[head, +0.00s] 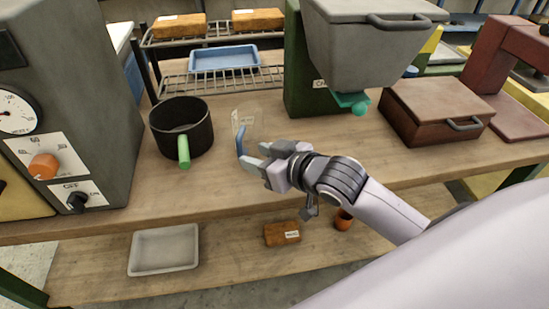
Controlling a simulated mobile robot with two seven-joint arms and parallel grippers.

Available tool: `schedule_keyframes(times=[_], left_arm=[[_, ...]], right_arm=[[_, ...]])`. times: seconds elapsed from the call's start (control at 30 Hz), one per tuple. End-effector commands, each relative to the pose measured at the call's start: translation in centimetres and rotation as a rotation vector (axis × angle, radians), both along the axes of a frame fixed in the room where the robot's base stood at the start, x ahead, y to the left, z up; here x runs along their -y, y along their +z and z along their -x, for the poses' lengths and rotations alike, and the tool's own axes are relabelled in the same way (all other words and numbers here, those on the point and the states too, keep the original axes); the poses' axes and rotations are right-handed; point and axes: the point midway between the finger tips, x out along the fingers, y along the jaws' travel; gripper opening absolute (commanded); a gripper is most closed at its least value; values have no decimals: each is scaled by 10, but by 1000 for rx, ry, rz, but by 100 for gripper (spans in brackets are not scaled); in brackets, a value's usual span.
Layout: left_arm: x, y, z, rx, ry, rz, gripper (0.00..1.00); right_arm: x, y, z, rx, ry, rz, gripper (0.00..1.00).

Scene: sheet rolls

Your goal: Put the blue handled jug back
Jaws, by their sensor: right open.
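The blue handled jug (244,118) stands on the wooden bench in the middle of the head view. Its body is clear and hard to make out, with a pale label, and its blue handle (240,140) faces toward the front. My right gripper (252,156) reaches in from the right, just in front of the jug. Its fingers are open and point left, close to the handle. I cannot tell whether a finger touches the handle. My left gripper is out of the picture.
A black pot (181,127) with a green handle stands left of the jug. A grey machine (70,100) is at the left and a green-and-grey grinder (366,50) behind right. A brown box (436,108) is further right. A wire rack (222,79) holds a blue tray (224,58).

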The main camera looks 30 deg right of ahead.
Motion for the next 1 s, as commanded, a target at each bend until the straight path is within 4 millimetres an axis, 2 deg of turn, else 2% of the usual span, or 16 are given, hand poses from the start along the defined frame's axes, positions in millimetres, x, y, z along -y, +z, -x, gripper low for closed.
schedule_keyframes(times=[0.1,0.33,1.0], left_arm=[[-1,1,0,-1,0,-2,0],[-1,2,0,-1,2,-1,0],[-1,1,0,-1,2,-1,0]], right_arm=[[6,8,17,-1,2,2,44],[13,16,37,-1,0,0,44],[15,14,43,-14,-5,3,44]])
